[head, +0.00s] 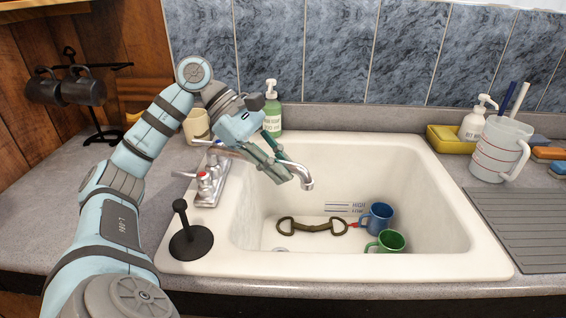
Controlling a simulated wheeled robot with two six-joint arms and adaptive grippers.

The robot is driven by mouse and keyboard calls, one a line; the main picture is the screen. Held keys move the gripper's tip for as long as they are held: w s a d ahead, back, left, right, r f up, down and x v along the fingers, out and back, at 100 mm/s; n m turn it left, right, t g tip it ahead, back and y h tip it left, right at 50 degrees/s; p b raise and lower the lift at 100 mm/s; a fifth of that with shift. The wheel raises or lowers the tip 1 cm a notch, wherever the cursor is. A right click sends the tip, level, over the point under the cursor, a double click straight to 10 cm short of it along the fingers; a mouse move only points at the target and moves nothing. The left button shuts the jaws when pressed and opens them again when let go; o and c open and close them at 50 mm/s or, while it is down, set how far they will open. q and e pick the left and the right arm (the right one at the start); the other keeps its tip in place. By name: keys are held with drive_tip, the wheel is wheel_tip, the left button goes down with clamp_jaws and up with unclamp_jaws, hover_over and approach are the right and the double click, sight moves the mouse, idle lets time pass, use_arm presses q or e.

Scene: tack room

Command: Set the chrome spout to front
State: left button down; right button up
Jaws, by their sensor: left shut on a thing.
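The chrome spout (303,172) reaches out over the left part of the white sink basin, and its curved tip hangs down toward the basin floor. Its faucet base (207,186) with small handles stands on the sink's left rim. My left gripper (282,168) comes in from the upper left and is shut on the spout, a little behind its tip. The gripper's fingers hide part of the spout's length. My right gripper is not in the picture.
The sink (432,165) holds a bit (312,227), a blue mug (377,218) and a green mug (386,242). A black plunger-like stopper (190,240) stands on the front left rim. A green soap bottle (272,112) and beige mug (196,126) stand behind. A measuring jug (497,150) stands right.

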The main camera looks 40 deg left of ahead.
use_arm(q)
drive_tip(key=c, duration=1.5)
unclamp_jaws()
drive_tip(key=v, duration=0.7)
drive_tip(key=shift+s+a+r, duration=0.15)
drive_tip(key=shift+a, duration=0.05)
